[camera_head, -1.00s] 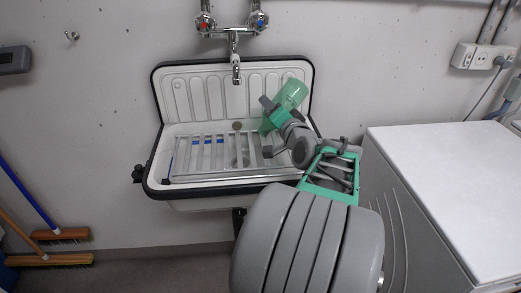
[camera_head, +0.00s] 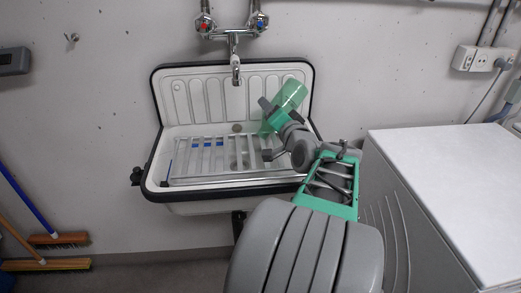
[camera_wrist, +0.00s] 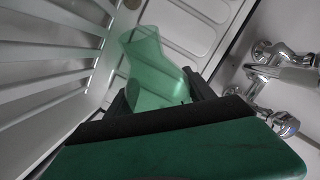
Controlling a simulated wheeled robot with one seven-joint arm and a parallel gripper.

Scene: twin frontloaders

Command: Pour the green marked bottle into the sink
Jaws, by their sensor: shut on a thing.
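The green see-through bottle (camera_head: 291,95) is tilted over the right part of the white sink (camera_head: 195,83), its wider end up to the right. Its lower end points down left toward the basin. My gripper (camera_head: 270,128) is shut on the bottle around its middle. In the wrist view the bottle (camera_wrist: 150,62) sticks out between the dark fingers (camera_wrist: 158,98) of my gripper, over the basin beside the rack. I cannot tell whether liquid is in it or running out.
A metal rack (camera_head: 205,160) lies across the sink. A wall tap (camera_head: 235,68) hangs above its middle, left of the bottle. A white-topped machine (camera_head: 450,180) stands at the right. Brooms (camera_head: 60,239) lean at the left.

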